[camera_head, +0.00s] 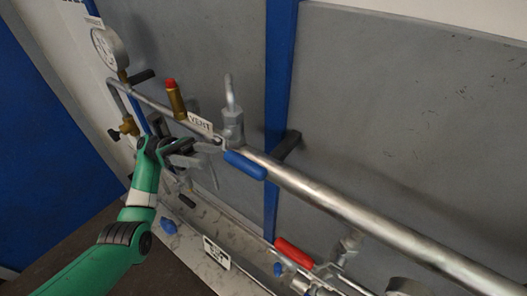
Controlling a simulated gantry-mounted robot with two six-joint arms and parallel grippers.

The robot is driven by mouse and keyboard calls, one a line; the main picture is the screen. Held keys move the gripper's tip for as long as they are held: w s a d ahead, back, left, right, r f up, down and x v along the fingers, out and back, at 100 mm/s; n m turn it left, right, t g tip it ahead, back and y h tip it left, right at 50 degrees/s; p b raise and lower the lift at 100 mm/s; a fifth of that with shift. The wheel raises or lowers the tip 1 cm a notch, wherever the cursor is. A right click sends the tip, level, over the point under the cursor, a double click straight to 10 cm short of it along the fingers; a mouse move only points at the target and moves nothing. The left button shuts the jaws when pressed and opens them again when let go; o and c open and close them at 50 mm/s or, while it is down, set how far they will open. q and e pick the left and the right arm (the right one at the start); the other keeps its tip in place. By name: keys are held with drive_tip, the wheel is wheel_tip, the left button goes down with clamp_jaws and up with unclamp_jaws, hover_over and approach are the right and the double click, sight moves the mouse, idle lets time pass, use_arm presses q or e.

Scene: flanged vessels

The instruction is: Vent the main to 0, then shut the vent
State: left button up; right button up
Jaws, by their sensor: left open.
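The main is a shiny metal pipe (335,203) running from upper left to lower right across the grey panels. The vent valve (232,128) sits on it, with a bent grey outlet on top and a blue lever (245,165) pointing right, roughly along the pipe. A white VENT label (199,122) is just left of the valve. A round pressure gauge (107,47) stands at the upper left; its reading is too small to tell. My left gripper (207,158) is open and empty, just left of the blue lever and apart from it. My right gripper is out of view.
A brass fitting with a red cap (174,98) rises from the pipe left of the label. A small brass valve (127,127) is at the left. Below, a red lever (293,253) and a labelled plate (216,253) sit near a light ledge. A blue post (281,60) stands behind the pipe.

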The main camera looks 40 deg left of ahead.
sight(245, 166)
use_arm(q)
drive_tip(key=p+x, duration=0.1)
drive_tip(key=x, duration=0.2)
drive_tip(key=p+x, duration=0.2)
drive_tip(key=x, duration=0.2)
drive_tip(key=p+x, duration=0.2)
drive_tip(key=x, duration=0.1)
drive_tip(key=shift+s+d+r, duration=0.2)
drive_tip(key=shift+s+d, duration=0.1)
drive_tip(key=shift+d, duration=0.4)
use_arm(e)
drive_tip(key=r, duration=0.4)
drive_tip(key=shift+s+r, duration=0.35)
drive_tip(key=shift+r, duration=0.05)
use_arm(q)
clamp_jaws()
